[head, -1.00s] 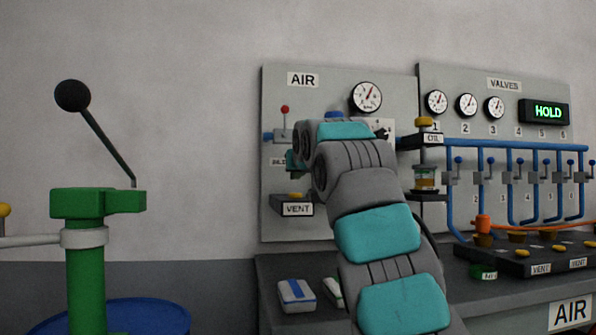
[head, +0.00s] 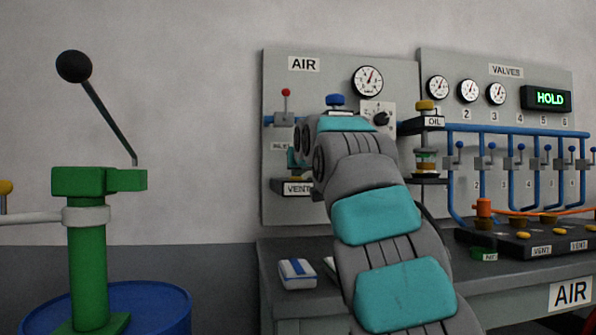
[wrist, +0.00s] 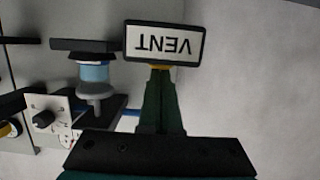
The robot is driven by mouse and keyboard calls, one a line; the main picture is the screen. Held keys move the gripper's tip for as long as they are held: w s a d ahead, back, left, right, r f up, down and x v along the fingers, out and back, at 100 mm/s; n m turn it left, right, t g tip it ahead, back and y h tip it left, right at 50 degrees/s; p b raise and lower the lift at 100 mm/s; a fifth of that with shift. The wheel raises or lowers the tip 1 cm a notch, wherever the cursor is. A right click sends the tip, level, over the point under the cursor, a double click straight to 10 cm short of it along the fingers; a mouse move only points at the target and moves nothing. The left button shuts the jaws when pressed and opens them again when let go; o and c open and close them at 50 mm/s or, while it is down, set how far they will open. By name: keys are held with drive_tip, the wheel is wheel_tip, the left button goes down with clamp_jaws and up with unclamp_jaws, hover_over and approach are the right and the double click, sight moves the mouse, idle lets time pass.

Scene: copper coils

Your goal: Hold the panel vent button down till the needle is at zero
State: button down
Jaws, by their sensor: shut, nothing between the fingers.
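The panel vent button (wrist: 158,67) is yellow and sits on the dark VENT box (wrist: 165,42), upside down in the wrist view. The box (head: 292,187) also shows low on the AIR panel (head: 285,215) in the head view. My gripper (wrist: 160,74) is shut and empty, its fingertips at the button. They seem to touch it; I cannot tell how far it is pressed. In the head view my arm hides most of the gripper. The AIR panel gauge (head: 368,81) is white, its needle pointing up and slightly right; its numbers are too small to read.
A red-tipped lever valve (head: 285,112), a blue knob (head: 335,100) and a black dial (head: 381,118) are near on the panel. An oil cup (head: 425,160) stands right of my arm. A blue and white box (head: 297,273) lies on the bench (head: 290,305) below.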

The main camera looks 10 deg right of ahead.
drive_tip(key=shift+f, duration=0.55)
drive_tip(key=shift+w+f, duration=0.2)
drive_tip(key=shift+f, duration=0.65)
idle(2.1)
drive_tip(key=r+p, duration=0.1)
drive_tip(key=r, duration=0.1)
drive_tip(key=r+p, duration=0.2)
drive_tip(key=r, duration=0.1)
drive_tip(key=shift+s+a+r, duration=0.1)
drive_tip(key=shift+s+r, duration=0.2)
drive_tip(key=shift+s, duration=0.1)
drive_tip(key=r+v, duration=0.1)
drive_tip(key=v, duration=0.9)
drive_tip(key=shift+s, duration=0.15)
